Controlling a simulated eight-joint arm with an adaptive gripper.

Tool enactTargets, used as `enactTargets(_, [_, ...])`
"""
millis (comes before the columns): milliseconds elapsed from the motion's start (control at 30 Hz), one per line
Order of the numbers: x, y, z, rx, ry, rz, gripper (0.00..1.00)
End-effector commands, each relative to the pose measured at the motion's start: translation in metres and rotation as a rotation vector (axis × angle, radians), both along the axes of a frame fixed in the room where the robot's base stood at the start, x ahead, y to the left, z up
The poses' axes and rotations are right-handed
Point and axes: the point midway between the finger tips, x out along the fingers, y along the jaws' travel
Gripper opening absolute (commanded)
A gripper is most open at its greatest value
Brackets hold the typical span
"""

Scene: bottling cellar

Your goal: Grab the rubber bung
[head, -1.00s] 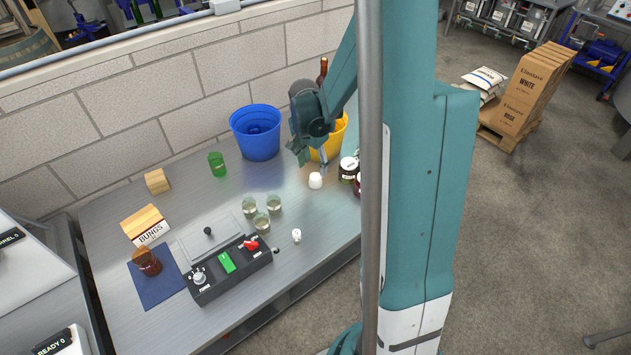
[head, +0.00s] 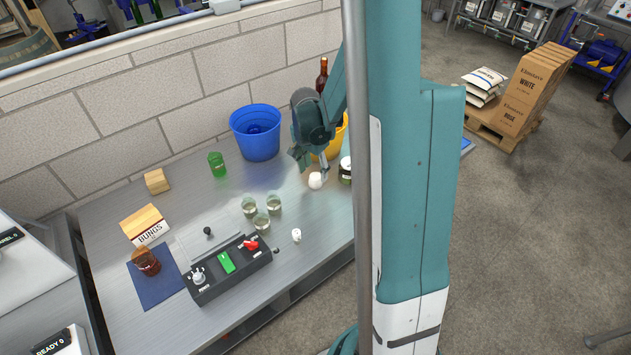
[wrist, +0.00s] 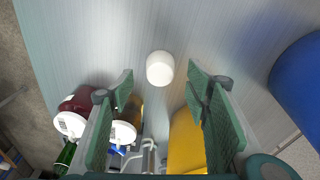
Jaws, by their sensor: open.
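The white rounded bung (head: 316,180) stands on the steel bench near its right end. In the wrist view the bung (wrist: 160,68) lies between the lines of the two fingers, just past their tips. My gripper (head: 312,166) is close above it, pointing down. In the wrist view my gripper (wrist: 160,86) is open, with its green finger pads wide apart and nothing between them. I cannot tell exactly how high the tips are over the bench.
A yellow bucket (wrist: 185,143) and a blue bucket (head: 255,140) stand behind. White-lidded jars (wrist: 122,133) stand beside the bung. Bare bench surrounds the bung.

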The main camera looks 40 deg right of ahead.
Motion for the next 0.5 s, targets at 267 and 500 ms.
enactTargets(267, [0.001,-0.005,-0.025,0.000,0.000,0.000,0.48])
enactTargets(500, [0.002,-0.007,-0.043,0.000,0.000,0.000,0.48])
